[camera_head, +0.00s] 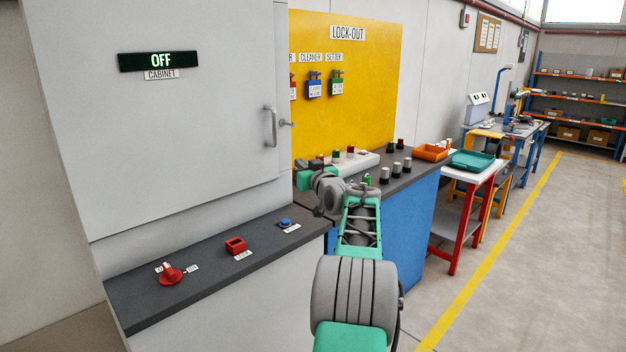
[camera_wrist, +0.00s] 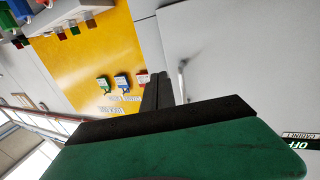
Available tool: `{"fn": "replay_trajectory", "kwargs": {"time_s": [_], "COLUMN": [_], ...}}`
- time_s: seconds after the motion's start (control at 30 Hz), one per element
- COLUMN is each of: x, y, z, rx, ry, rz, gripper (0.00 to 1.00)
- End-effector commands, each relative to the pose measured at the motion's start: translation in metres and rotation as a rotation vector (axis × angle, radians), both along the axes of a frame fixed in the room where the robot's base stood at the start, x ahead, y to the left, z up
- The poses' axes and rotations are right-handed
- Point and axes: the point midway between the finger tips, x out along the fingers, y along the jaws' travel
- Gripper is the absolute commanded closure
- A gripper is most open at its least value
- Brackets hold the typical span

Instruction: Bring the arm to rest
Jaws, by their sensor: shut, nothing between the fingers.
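My arm reaches forward from the bottom of the head view, with green and grey links. My gripper (camera_head: 303,179) is at the far end, in front of the cabinet's right edge and above the dark bench top. In the wrist view my gripper (camera_wrist: 158,88) shows two black fingers pressed together with nothing between them. The fingers point toward the gap between the yellow lock-out board and the grey cabinet door. The fingertips are hard to make out in the head view.
The grey cabinet (camera_head: 190,110) reads OFF and has a handle (camera_head: 271,126). Its ledge holds a red knob (camera_head: 171,274), a red block (camera_head: 236,245) and a blue button (camera_head: 285,222). Padlocks hang on the yellow board (camera_head: 365,95). An orange tray (camera_head: 431,152) stands farther right. Right floor is clear.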

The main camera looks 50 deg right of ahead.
Motion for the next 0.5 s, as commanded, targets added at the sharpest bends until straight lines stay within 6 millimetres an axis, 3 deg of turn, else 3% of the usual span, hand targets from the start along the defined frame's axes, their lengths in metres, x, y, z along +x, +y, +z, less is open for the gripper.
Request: {"fn": "replay_trajectory", "kwargs": {"time_s": [0.1,0.2,0.37,0.47,0.5], "x": [-0.023,-0.034,-0.036,-0.018,-0.008], "y": [0.004,0.005,0.009,0.041,0.065], "z": [-0.001,0.0,0.001,0.0,-0.002], "rx": [0.0,0.0,0.004,0.029,0.046], "ry": [0.0,0.0,0.007,0.061,0.101], "rz": [0.003,0.004,0.008,0.04,0.061], "gripper": [1.0,1.0,1.0,1.0,1.0]}}
